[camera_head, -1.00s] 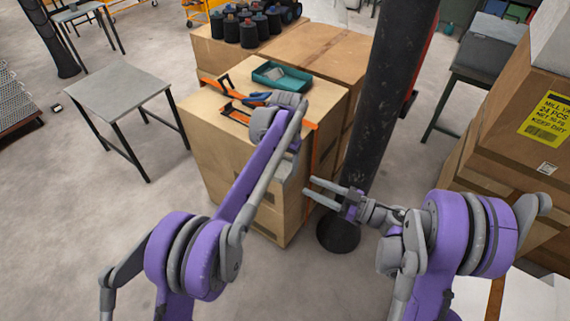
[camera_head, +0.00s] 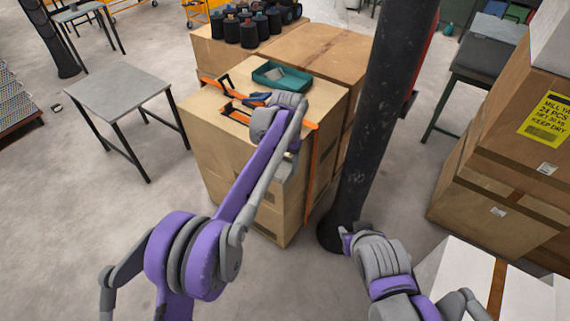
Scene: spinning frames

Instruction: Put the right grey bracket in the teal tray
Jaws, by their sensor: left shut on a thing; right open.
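The teal tray (camera_head: 262,82) lies on top of a tall cardboard box stack, with a light grey piece (camera_head: 280,74) in it. My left arm reaches up over the near part of that box. My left gripper (camera_head: 291,148) hangs near the box's front face, largely hidden by its own wrist and forearm. It is shut on a grey thing (camera_head: 287,170), apparently a grey bracket, whose outline is partly covered. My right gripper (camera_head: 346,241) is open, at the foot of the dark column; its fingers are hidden. I cannot make out which bracket is the right one.
Orange-framed tools (camera_head: 233,112) lie on the box left of my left wrist. Several dark spools (camera_head: 247,32) stand behind the tray. The dark column (camera_head: 388,110) rises right of the box. A grey table (camera_head: 118,95) stands left, with open floor before it. Cartons (camera_head: 510,180) stack at right.

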